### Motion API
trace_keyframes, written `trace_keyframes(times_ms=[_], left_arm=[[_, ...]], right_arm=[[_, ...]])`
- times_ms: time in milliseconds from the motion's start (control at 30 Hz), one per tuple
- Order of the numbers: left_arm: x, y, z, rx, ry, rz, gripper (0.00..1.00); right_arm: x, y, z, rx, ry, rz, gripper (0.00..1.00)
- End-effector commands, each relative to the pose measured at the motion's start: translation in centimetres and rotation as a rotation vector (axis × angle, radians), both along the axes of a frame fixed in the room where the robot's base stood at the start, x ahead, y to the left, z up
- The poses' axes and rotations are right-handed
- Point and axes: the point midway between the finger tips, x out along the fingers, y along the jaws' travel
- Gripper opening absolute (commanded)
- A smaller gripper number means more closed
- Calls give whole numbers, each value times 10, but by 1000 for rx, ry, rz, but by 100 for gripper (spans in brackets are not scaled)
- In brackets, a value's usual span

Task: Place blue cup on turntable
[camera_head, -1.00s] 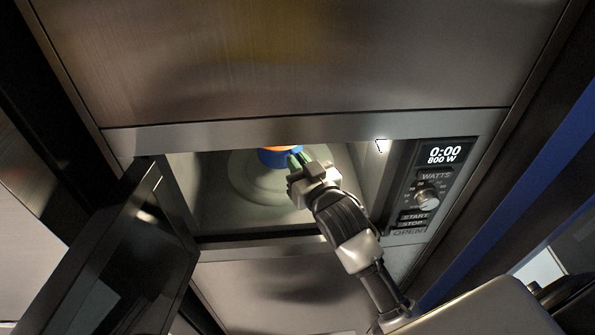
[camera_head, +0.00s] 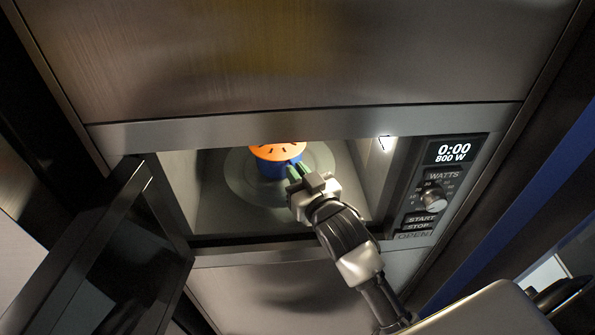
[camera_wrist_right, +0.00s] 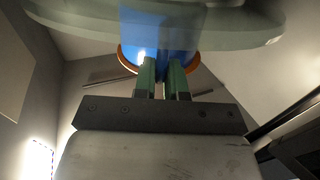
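The blue cup (camera_head: 274,168) is inside the open microwave, with an orange, dark-slotted top in the head view. It is over the round glass turntable (camera_head: 240,186). In the wrist view the blue cup (camera_wrist_right: 158,35) is seen from low down, its base end at the turntable (camera_wrist_right: 75,33); whether they touch is hard to tell. My right gripper (camera_head: 296,172) reaches in from the front right. Its green fingers (camera_wrist_right: 163,77) are closed about a narrow dark-blue part at the cup's side, probably a handle. My left gripper is out of view.
The microwave door (camera_head: 110,255) stands open on the left. The control panel (camera_head: 432,190) with its knob is right of the opening. The cavity's side walls and the front top edge (camera_head: 300,124) are close around my right arm.

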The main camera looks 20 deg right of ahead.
Motion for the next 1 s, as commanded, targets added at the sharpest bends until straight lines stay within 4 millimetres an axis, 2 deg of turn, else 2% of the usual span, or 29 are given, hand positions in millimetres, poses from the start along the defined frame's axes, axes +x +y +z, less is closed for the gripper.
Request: trace_keyframes(times_ms=[33,167,433,600,667,1000], left_arm=[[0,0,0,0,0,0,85],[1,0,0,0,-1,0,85],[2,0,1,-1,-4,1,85],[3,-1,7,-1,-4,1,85],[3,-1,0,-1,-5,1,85],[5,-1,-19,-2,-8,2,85]], right_arm=[[0,0,-1,0,2,0,18],[0,0,-1,0,1,0,37],[0,0,1,-1,0,0,37],[-2,0,16,-2,-2,0,37],[-14,-2,9,-1,1,0,37],[-89,-10,9,-1,2,0,37]])
